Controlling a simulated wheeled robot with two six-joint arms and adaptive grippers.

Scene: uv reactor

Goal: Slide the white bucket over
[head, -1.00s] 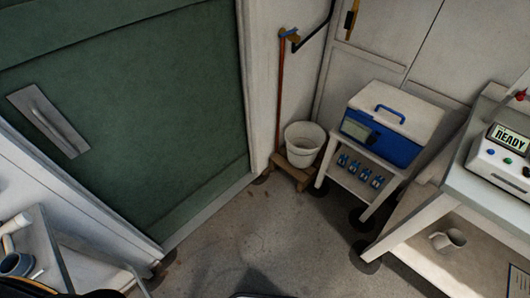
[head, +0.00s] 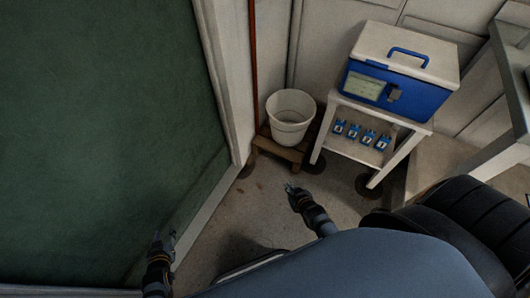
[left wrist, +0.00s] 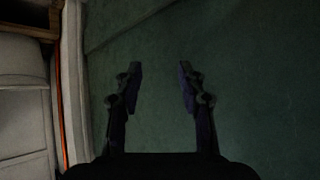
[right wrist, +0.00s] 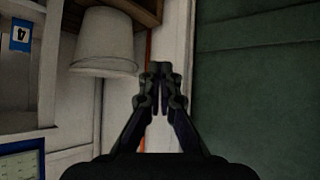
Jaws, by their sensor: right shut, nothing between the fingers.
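The white bucket (head: 290,117) stands upright on a low wooden stand (head: 279,150) in the corner, left of the small white table. My right gripper (head: 290,188) is shut and empty, below and in front of the stand in the head view, apart from the bucket. In the right wrist view the bucket (right wrist: 104,42) is left of the shut fingertips (right wrist: 161,70). My left gripper (head: 157,238) is at the lower left, near the green door. In the left wrist view its fingers (left wrist: 161,75) are spread open with nothing between them.
The white table (head: 347,105) holds a blue and white box (head: 400,68); its lower shelf carries several blue-labelled items (head: 361,134). A red-brown pole (head: 253,60) rises behind the bucket. The green door (head: 100,130) fills the left. Bare floor (head: 260,200) lies before the stand.

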